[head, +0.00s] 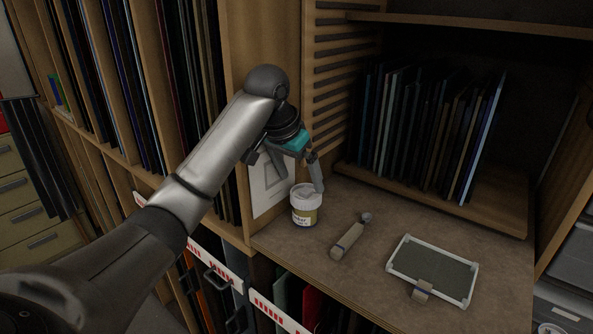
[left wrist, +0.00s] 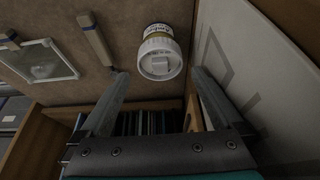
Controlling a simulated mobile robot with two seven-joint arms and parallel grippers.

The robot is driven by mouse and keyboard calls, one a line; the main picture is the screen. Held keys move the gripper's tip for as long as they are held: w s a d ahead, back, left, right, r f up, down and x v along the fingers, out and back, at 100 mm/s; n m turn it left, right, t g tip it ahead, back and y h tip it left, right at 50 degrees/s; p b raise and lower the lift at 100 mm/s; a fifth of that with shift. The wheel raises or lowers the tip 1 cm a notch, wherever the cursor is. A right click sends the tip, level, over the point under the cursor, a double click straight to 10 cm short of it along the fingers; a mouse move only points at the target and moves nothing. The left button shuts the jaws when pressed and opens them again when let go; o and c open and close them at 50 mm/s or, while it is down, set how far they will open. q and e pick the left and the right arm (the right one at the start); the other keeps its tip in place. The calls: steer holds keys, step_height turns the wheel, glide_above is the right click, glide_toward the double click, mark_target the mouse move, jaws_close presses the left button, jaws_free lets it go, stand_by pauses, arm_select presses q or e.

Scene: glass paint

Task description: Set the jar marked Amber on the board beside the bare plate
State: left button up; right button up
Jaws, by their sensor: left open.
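A small jar with a white lid and a yellowish label (head: 304,208) stands upright at the left of the brown worktop (head: 375,220). Its label is only partly readable. My left gripper (head: 303,181) is open just above and behind the jar. In the left wrist view the jar (left wrist: 160,55) lies between the lines of the open fingers (left wrist: 158,75), just beyond their tips, and the gripper holds nothing. A white-framed flat plate (head: 433,266) with a grey face lies on the worktop to the right; it also shows in the left wrist view (left wrist: 40,62). My right gripper is out of view.
A wooden-handled tool (head: 346,242) lies between the jar and the plate. A small wooden block (head: 422,290) sits at the plate's front edge. A white sheet with a drawing (head: 266,190) stands close left of the jar. Upright panels (head: 430,130) fill the back rack.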

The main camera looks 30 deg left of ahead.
arm_select(q)
steer(key=shift+v, duration=1.35)
